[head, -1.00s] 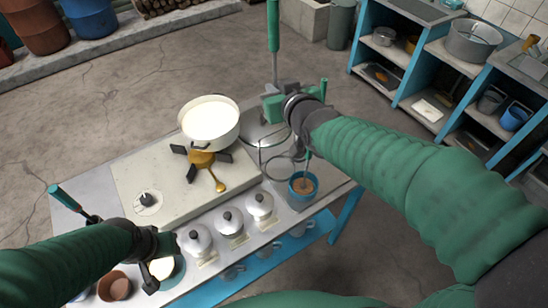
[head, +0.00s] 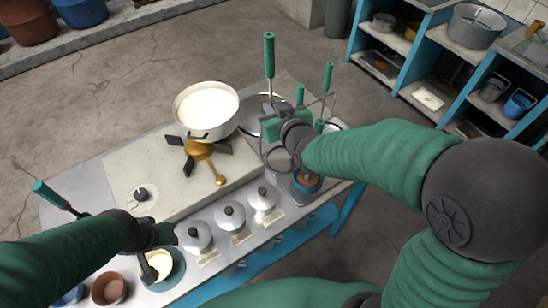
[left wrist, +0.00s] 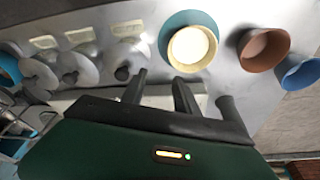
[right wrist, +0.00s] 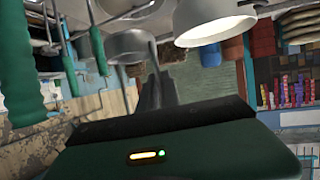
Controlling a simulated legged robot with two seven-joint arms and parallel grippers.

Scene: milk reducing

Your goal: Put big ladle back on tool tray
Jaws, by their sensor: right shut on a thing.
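The big ladle (head: 269,55) stands nearly upright in the head view, its long green handle pointing up. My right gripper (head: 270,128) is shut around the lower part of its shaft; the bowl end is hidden. More green tool handles (head: 328,75) stand beside the gripper by a thin metal rack at the table's back right. They also show at left in the right wrist view (right wrist: 98,52). I cannot make out the tool tray's surface behind my arm. My left gripper (left wrist: 158,90) is open and empty, beside a cream-filled cup (left wrist: 192,48).
A white pot of milk (head: 206,108) stands on the burner, left of the right gripper. A round metal plate (head: 252,122) lies behind the gripper. Several lidded jars (head: 229,217) line the front edge. A brown bowl (head: 110,288) stands at front left.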

